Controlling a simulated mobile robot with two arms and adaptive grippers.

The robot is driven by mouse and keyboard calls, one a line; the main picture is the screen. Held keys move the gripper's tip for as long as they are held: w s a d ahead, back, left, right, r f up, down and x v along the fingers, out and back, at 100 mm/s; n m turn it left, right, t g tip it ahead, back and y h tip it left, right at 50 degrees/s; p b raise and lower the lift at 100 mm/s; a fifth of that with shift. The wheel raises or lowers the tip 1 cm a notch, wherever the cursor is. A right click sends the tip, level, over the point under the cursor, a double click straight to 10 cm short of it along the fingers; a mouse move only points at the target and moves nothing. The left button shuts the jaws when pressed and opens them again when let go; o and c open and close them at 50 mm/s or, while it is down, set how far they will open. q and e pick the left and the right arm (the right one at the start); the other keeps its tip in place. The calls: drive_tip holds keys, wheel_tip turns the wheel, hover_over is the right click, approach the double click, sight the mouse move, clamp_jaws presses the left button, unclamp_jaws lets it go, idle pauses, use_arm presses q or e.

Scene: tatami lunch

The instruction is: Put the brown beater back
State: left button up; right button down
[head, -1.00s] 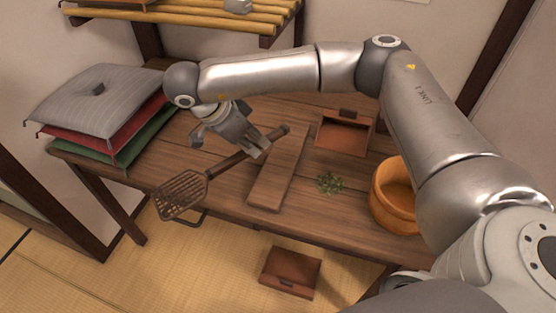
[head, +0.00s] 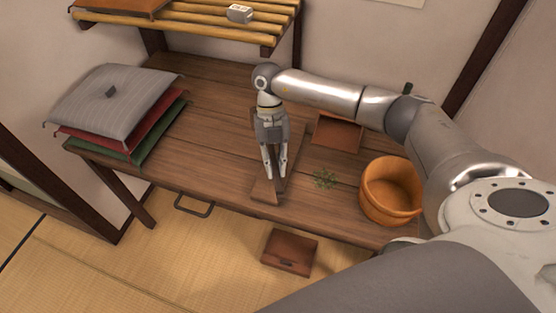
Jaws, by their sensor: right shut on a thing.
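My right gripper (head: 274,172) is over the long wooden board (head: 294,136) on the table, with its fingers pointing down toward the front edge. It is shut on the brown beater, of which little shows: a dark brown strip between the fingers. I cannot make out the lattice head, and a brown wedge below the fingertips may be beater or board. Whether the beater touches the board cannot be told. My left gripper is not in view.
The table (head: 211,150) has stacked cushions (head: 112,103) at left. A slatted shelf (head: 200,27) is behind. Another brown box (head: 290,251) is below the front edge.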

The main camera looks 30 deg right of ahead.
sight(278, 173)
drive_tip(key=shift+s+d+f+m+y+p, duration=0.15)
drive_tip(key=shift+s+m+y+p, duration=0.25)
drive_tip(key=shift+m, duration=0.7)
drive_tip(key=shift+s+f+m+t, duration=0.15)
drive_tip(key=shift+f+m+t, duration=0.05)
drive_tip(key=shift+m+t, duration=0.1)
drive_tip(key=shift+f+b, duration=0.95)
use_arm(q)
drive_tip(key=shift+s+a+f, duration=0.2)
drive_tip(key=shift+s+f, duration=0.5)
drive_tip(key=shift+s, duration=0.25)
use_arm(e)
drive_tip(key=shift+f, duration=0.35)
drive_tip(key=c, duration=1.3)
unclamp_jaws()
drive_tip(key=shift+r, duration=0.1)
